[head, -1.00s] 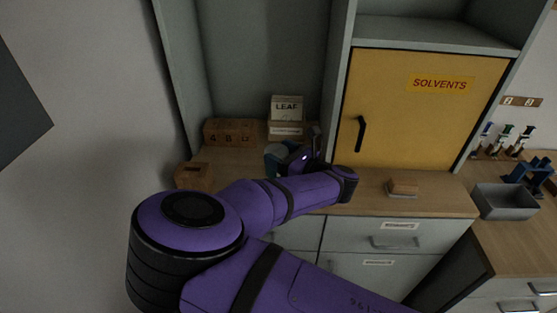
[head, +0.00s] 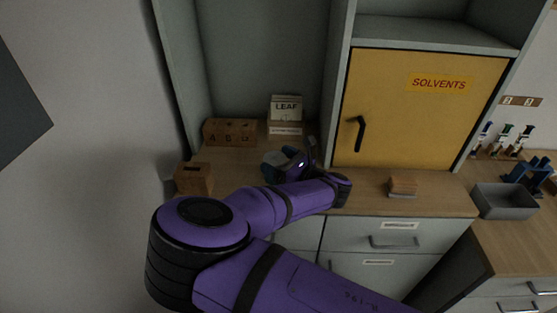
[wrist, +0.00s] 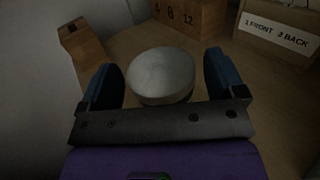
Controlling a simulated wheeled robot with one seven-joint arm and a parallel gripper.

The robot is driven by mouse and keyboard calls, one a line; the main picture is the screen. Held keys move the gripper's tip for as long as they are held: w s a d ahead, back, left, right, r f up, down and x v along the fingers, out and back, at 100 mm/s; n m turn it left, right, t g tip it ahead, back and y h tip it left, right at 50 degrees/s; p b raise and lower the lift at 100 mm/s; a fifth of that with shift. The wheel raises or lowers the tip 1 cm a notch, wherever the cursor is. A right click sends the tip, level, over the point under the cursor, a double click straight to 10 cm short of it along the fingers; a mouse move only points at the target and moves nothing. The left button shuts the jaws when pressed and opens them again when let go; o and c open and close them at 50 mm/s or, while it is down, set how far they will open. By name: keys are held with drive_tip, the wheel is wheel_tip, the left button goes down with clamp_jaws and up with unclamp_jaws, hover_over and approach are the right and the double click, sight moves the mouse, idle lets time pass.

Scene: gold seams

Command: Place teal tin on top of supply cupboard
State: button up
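The teal tin (head: 273,165) stands on the wooden counter at the back left in the head view, partly hidden by my gripper (head: 288,168). In the wrist view the tin (wrist: 160,74) shows its round grey lid from above. It sits between the two blue fingers of my gripper (wrist: 164,84), with a visible gap at the right finger. The gripper is open. A cupboard with a yellow door marked SOLVENTS (head: 425,115) stands to the right, with a grey open shelf space (head: 435,32) above the door. No cupboard in view is labelled "supply".
A small brown block (head: 402,186) lies before the yellow door. A grey bin (head: 505,201) is at the right. The grey upright (head: 337,80) separates the bays.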

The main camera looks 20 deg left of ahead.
drive_tip(key=shift+r, duration=0.15)
drive_tip(key=shift+s+d, duration=0.1)
drive_tip(key=shift+d, duration=0.15)
drive_tip(key=v, duration=1.1)
drive_tip(key=shift+d, duration=0.2)
